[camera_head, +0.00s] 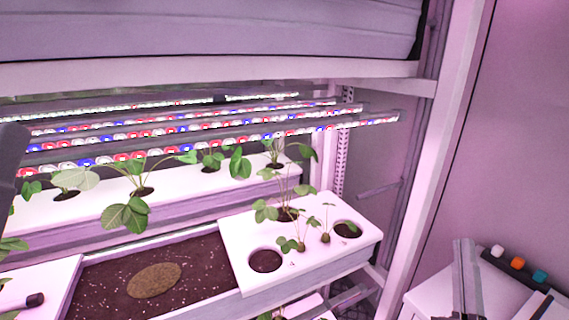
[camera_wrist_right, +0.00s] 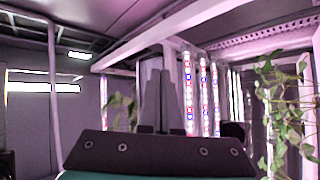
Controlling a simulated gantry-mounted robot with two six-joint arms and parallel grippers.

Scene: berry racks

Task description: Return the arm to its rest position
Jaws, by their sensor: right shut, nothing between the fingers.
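My right gripper (camera_head: 464,244) stands at the lower right of the head view, its grey fingers pointing up and together. It is clear of the rack and holds nothing. In the right wrist view the fingers (camera_wrist_right: 160,84) also show close together above the dark gripper body. My left gripper is not in view; a dark shape at the left edge of the head view is too cut off to identify.
A white planter panel (camera_head: 312,262) with seedlings and open holes lies left of my right gripper. Beside it is a soil trough (camera_head: 205,262). LED bars (camera_head: 200,141) hang above. A rack post (camera_head: 424,170) stands between plants and gripper. A white side table (camera_head: 420,300) holds coloured caps (camera_head: 518,263).

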